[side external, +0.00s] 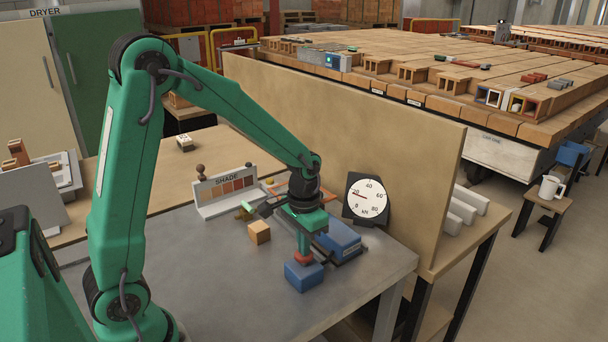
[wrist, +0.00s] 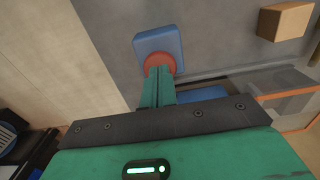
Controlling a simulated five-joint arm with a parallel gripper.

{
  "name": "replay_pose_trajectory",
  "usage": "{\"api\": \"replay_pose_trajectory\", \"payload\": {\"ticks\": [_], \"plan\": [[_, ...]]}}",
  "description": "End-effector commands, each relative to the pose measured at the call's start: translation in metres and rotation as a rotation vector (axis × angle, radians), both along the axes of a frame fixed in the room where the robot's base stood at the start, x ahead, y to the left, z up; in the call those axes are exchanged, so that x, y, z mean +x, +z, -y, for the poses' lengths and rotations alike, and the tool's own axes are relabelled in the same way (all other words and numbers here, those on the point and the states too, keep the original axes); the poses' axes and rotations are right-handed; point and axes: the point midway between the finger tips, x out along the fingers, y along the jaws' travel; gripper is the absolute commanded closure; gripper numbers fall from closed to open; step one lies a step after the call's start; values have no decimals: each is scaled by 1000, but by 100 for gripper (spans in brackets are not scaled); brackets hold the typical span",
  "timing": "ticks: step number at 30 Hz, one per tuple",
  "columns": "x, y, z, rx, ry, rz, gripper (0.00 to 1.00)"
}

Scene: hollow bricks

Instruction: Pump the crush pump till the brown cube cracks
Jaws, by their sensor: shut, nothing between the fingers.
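The pump is a small blue block (side external: 303,276) with a red cap (side external: 303,258) on the grey table; the block (wrist: 158,40) and cap (wrist: 160,62) also show in the wrist view. My gripper (side external: 304,250) is shut and empty, pointing down with its tips (wrist: 160,76) at the red cap; they look to be touching it. A blue machine (side external: 340,236) stands just behind, partly hidden by my gripper. A light brown cube (side external: 260,232) sits on the table to the left and looks whole; it also shows in the wrist view (wrist: 284,22). I cannot see inside the machine.
A round kN gauge (side external: 366,198) stands behind the machine, its needle near 20. A shade card stand (side external: 226,190) is at the back left. A tall tan board (side external: 340,140) closes off the back of the table. The table's front left is clear.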

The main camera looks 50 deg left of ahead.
Motion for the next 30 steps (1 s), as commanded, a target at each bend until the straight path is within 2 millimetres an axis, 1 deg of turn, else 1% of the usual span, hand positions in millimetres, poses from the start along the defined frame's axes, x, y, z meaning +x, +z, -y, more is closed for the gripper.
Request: {"api": "replay_pose_trajectory", "payload": {"ticks": [6,11,17,30], "plan": [[-1,-9,0,0,0,-3,100],[-1,-7,0,0,0,-2,100],[0,2,0,0,0,-1,100],[0,30,0,0,0,0,100]]}}
